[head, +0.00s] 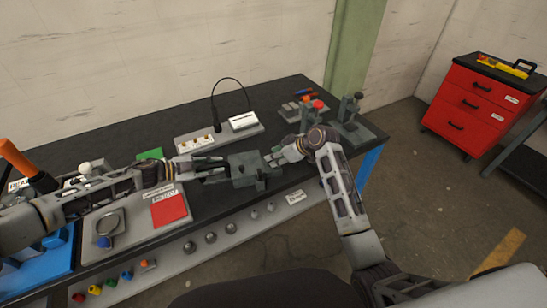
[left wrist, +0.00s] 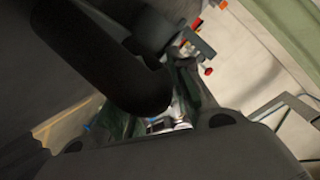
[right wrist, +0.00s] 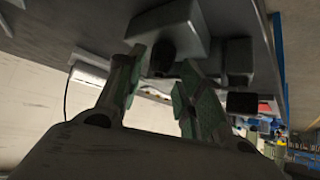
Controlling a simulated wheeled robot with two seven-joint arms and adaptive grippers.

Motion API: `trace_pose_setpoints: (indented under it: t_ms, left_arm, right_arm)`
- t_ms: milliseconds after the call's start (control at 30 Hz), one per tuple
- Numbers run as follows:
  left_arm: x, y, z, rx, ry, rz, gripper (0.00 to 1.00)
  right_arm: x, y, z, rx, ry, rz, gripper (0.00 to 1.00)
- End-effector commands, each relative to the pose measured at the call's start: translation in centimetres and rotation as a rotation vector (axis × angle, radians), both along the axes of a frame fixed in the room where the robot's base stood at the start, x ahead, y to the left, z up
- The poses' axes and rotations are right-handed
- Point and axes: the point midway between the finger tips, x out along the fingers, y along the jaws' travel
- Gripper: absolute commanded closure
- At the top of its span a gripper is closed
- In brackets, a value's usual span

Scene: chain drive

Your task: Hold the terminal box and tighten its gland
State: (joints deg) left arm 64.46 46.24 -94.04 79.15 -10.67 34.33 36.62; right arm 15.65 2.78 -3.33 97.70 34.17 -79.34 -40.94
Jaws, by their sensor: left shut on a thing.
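The terminal box (head: 252,168) is a grey block near the middle of the bench, between my two grippers in the head view. My left gripper (head: 222,170) comes from the left and is shut on the box's left side; its grip is mostly hidden, and the left wrist view is dark and blocked. My right gripper (head: 270,157) is at the box's right side. In the right wrist view, the box (right wrist: 168,22) carries a black gland (right wrist: 163,60). The green-padded fingers of the right gripper (right wrist: 162,75) stand apart on either side of the gland; contact cannot be told.
A grey board with a red square (head: 169,209) lies at front left. A grey panel with a white block (head: 243,121) and a black cable (head: 234,80) is behind. A dark stand (head: 352,115) is at the right end. Several round knobs line the front shelf.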

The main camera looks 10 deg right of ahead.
Motion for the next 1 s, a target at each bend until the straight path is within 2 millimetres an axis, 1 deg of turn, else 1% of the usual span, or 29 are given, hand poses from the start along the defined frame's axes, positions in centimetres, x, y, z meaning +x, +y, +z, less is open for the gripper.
trace_pose_setpoints:
  t_ms: [200, 600, 667, 867, 1000]
  left_arm:
    - [0.05, 0.04, 0.01, 0.000, 0.000, 0.001, 1.00]
    - [0.05, 0.06, 0.01, 0.000, 0.000, 0.001, 1.00]
    - [0.05, 0.06, 0.01, 0.000, 0.000, 0.001, 1.00]
    - [0.05, 0.06, 0.01, 0.000, 0.000, 0.001, 1.00]
    - [0.06, 0.06, 0.02, 0.000, 0.000, 0.001, 1.00]
  right_arm:
    - [0.74, 0.80, -1.01, 0.000, -0.001, 0.001, 0.63]
    - [0.90, 0.99, -1.27, 0.000, -0.002, 0.000, 0.63]
    - [0.90, 0.99, -1.27, 0.000, -0.002, 0.000, 0.70]
    - [0.89, 0.98, -1.27, 0.000, -0.002, 0.000, 0.96]
    - [0.88, 0.97, -1.28, -0.001, -0.001, -0.001, 0.97]
